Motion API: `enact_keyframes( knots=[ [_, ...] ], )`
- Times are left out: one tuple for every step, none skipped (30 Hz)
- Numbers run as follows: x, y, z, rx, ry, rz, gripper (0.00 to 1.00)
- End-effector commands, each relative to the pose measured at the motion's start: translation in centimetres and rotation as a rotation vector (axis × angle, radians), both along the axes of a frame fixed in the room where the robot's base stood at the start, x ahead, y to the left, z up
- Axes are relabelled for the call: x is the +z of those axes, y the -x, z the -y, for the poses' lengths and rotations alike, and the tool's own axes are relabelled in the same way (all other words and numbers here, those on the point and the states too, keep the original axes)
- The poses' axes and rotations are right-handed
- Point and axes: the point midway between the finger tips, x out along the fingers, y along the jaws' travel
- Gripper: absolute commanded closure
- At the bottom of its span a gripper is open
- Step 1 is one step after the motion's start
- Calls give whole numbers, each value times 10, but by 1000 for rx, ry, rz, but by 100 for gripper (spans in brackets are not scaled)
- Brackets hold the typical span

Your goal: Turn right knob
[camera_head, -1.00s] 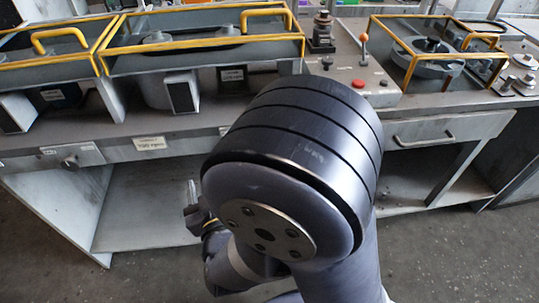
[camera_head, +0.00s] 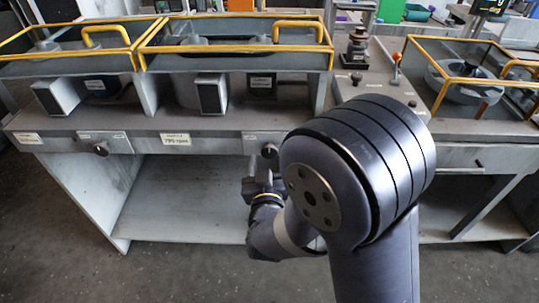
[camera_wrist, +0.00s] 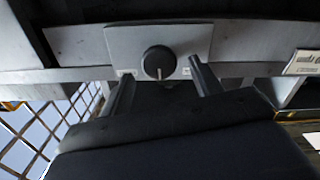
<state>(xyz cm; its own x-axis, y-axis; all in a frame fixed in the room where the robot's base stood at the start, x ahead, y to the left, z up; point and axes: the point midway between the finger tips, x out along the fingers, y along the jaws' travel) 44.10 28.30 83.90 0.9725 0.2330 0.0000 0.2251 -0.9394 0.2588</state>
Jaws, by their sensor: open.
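The right knob (camera_head: 269,151) is a small dark round knob on the front edge of the bench, partly hidden behind my gripper and arm in the head view. In the wrist view the knob (camera_wrist: 158,62) is black with a pale pointer line aimed down, on a light grey plate. My gripper (camera_wrist: 162,72) is open, with one finger to each side of the knob and visible gaps to it. In the head view my gripper (camera_head: 262,172) is just below and in front of the knob. Contact cannot be seen.
A second, left knob (camera_head: 101,149) is on the same bench front. A label (camera_head: 175,139) sits between the knobs. Yellow-railed housings (camera_head: 235,45) stand on top. An orange-tipped lever (camera_head: 396,68) is at the right. The lower shelf (camera_head: 190,205) is empty.

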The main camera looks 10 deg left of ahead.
Motion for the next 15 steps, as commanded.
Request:
enact_keyframes(
  knots=[
    [0,-7,-1,-2,0,1,40],
    [0,-10,-2,-1,-1,0,40],
    [0,-13,-3,-1,-1,0,40],
    [0,-15,-3,-1,-1,0,40],
    [0,-17,-4,-1,0,0,40],
    [0,-19,-4,0,0,0,40],
    [0,-19,-4,0,0,0,40],
    [0,-20,-5,0,0,0,40],
    [0,-20,-5,1,0,0,40],
    [0,-20,-5,1,0,0,40],
    [0,-20,-5,1,0,0,40],
    [0,-20,-5,1,0,0,40],
    [0,-20,-5,1,0,0,40],
    [0,-20,-5,1,0,0,40],
    [0,-20,-5,1,0,0,40]
  ],
)
